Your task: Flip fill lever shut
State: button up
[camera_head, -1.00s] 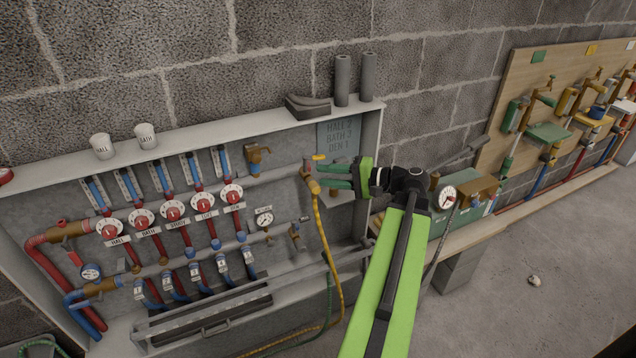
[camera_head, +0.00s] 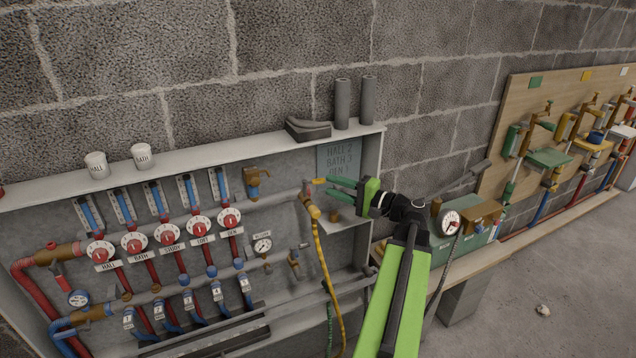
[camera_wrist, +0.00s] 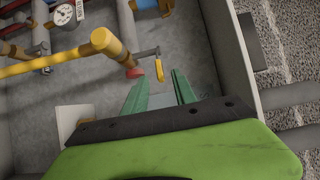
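The fill lever appears to be the small yellow handle (camera_head: 319,181) on top of the brass valve (camera_head: 309,205) at the right end of the manifold. A yellow hose (camera_head: 323,245) hangs from that valve. In the wrist view the yellow lever (camera_wrist: 159,70) sits on a short stem beside the brass fitting (camera_wrist: 106,43). My gripper (camera_head: 334,186) is just right of the lever. Its two green fingers (camera_wrist: 162,88) are spread apart with nothing between them. The lever lies a little beyond the fingertips and looks apart from them.
A pressure gauge (camera_head: 262,246) and brass taps sit left of the valve. The cabinet's right side wall (camera_head: 372,160) is close to my gripper. Grey cylinders (camera_head: 342,104) and white cups (camera_head: 96,165) stand on top. A green pump box with a gauge (camera_head: 450,222) stands right.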

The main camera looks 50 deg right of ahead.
aim_at(323, 182)
jog(key=w, duration=0.2)
jog(key=w+a, duration=0.1)
jog(key=w, duration=0.2)
jog(key=shift+w, duration=0.25)
jog(key=shift+c, duration=0.4)
grip_shut()
